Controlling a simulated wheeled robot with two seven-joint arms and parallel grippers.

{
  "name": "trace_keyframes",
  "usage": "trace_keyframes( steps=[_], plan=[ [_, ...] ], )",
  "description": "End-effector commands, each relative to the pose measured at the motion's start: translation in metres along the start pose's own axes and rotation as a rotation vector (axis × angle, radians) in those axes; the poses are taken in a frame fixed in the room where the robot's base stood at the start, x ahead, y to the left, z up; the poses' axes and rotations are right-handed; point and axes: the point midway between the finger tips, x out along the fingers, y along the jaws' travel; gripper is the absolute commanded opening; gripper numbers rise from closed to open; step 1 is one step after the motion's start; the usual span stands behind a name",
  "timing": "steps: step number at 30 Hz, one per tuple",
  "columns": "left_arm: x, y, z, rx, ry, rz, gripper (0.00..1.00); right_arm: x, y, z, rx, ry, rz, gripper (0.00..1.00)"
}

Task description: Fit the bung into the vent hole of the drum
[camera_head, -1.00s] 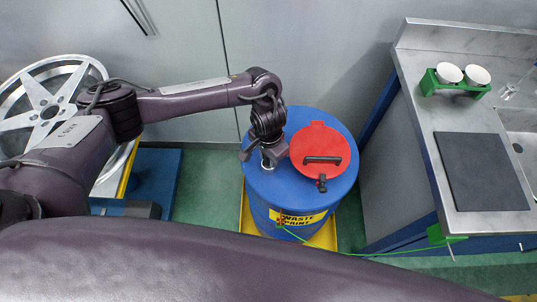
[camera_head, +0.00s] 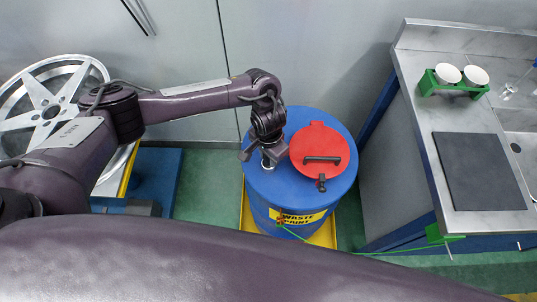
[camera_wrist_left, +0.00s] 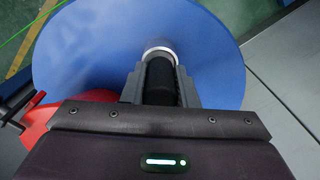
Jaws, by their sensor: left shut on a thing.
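The blue drum (camera_head: 266,187) stands upright with a red lid (camera_head: 333,140) on the right part of its top. My left gripper (camera_head: 266,158) is over the left part of the drum top, pointing down. In the left wrist view, it (camera_wrist_left: 159,78) is shut on the bung, a dark cylinder (camera_wrist_left: 160,84). The bung's far end is at a silver ring (camera_wrist_left: 160,51) on the drum top. The vent hole itself is hidden behind the bung, and I cannot tell how deep the bung sits. My right gripper is out of view.
The drum stands on a yellow tray (camera_head: 326,237). A steel counter (camera_head: 419,115) at the right holds a dark mat (camera_head: 480,171) and two white cups in a green rack (camera_head: 431,84). A green cord (camera_head: 292,233) runs from the drum's front. A wheel (camera_head: 45,110) is at the left.

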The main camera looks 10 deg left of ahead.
Motion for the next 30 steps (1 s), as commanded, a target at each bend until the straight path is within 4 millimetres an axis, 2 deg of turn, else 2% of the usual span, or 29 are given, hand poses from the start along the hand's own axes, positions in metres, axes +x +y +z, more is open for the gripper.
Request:
trace_keyframes(
  steps=[13,30],
  plan=[
    [-0.0009,0.0004,0.0001,-0.001,0.0,0.0,0.0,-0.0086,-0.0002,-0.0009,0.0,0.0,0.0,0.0],
    [0.005,0.0003,-0.0001,0.0,0.0,0.0,0.0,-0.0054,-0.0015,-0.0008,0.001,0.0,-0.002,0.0]
  ],
)
